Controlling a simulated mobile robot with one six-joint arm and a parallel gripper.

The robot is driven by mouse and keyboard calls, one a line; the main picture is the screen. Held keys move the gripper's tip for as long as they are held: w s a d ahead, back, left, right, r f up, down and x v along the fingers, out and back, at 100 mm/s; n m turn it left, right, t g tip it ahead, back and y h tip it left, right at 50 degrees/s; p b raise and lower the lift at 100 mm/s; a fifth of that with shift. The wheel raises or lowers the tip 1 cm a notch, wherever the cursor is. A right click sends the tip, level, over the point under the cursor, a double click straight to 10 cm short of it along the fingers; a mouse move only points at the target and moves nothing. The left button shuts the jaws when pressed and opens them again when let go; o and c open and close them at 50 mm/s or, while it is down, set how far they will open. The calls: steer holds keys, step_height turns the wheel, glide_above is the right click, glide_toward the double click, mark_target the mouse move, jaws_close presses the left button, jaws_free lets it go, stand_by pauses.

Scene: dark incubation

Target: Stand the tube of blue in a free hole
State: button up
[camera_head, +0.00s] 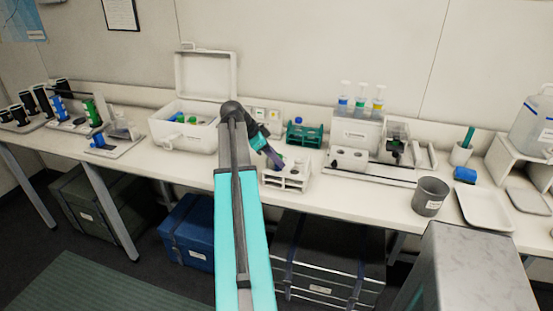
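My gripper (272,157) is at the end of my arm, tilted down at the left of a small white rack (295,183). A dark purple shape shows at its tip; I cannot tell whether it is a finger or a held tube. The white rack has round holes, some dark and open-looking, partly hidden by my gripper. A green rack (304,138) behind it has a blue-topped item (298,120) standing in it. Blue and green items also lie in the open white box (185,132). Which blue item is the tube is unclear at this size.
On the left stand dark cylinders, a blue one (59,108) and a green one (91,112). Right of the white rack are a device with coloured bottles (360,98), a grey cup (430,195), and a white tray (484,208). The bench front between the box and rack is clear.

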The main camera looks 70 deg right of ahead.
steer(key=o, duration=0.4)
steer(key=shift+o, duration=0.2)
steer(key=shift+r, duration=0.1)
steer(key=shift+r, duration=0.1)
steer(key=b+v, duration=0.2)
steer(key=v, duration=1)
stand_by(0.6)
